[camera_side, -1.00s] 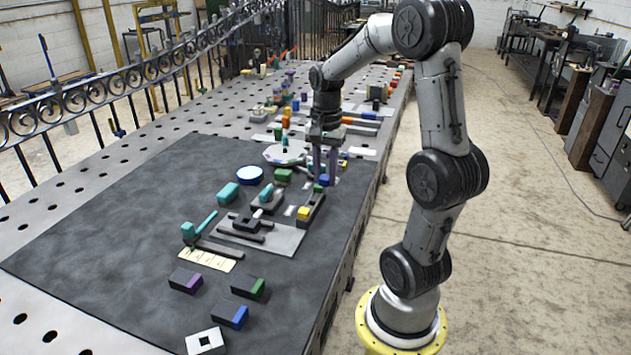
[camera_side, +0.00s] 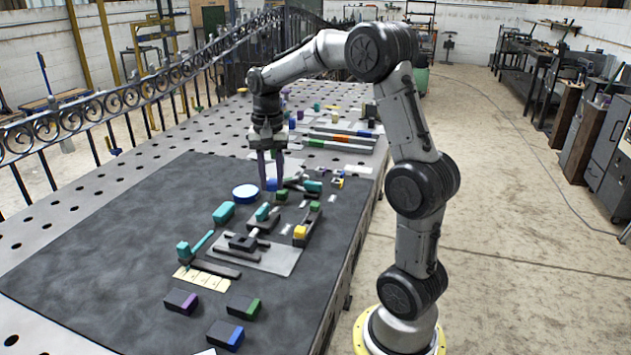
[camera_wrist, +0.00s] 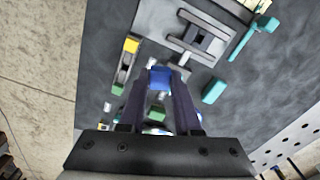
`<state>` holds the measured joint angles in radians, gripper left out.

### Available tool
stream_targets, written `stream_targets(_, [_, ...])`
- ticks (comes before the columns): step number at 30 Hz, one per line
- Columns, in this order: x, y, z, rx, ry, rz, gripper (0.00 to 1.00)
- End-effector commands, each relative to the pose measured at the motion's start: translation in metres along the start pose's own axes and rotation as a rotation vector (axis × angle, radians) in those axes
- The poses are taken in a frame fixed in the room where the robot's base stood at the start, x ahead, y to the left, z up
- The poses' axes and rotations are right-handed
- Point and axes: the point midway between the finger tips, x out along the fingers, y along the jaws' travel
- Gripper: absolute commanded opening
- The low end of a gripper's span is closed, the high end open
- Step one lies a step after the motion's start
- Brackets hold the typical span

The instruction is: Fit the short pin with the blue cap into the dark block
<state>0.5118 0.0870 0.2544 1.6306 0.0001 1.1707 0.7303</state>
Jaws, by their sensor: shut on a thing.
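My gripper (camera_side: 270,184) is shut on the pin with the blue cap (camera_wrist: 159,77). The blue cap also shows low between the fingers in the side view (camera_side: 272,184). The pin's shaft is hidden. In the side view, the gripper is just right of a blue-topped round disc. Three dark blocks lie at the front of the mat: one with a purple end (camera_side: 178,301), one with a green end (camera_side: 240,305) and one with a blue end (camera_side: 222,334). I cannot tell which dark block the task means.
A grey plate (camera_side: 278,262) with dark fixtures lies mid-mat. A dark rail with a yellow block (camera_side: 300,231) stands at its right. The round disc (camera_side: 245,194) and a teal block (camera_side: 223,213) lie to the left. The left part of the mat is bare.

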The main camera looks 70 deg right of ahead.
Motion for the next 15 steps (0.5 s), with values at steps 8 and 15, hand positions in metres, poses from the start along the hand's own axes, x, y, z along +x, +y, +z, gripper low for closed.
stream_targets(8, [0.037, -0.072, 0.019, -0.165, -0.001, 0.001, 0.0])
stream_targets(15, [0.05, -0.08, 0.03, -0.197, 0.001, -0.001, 0.0])
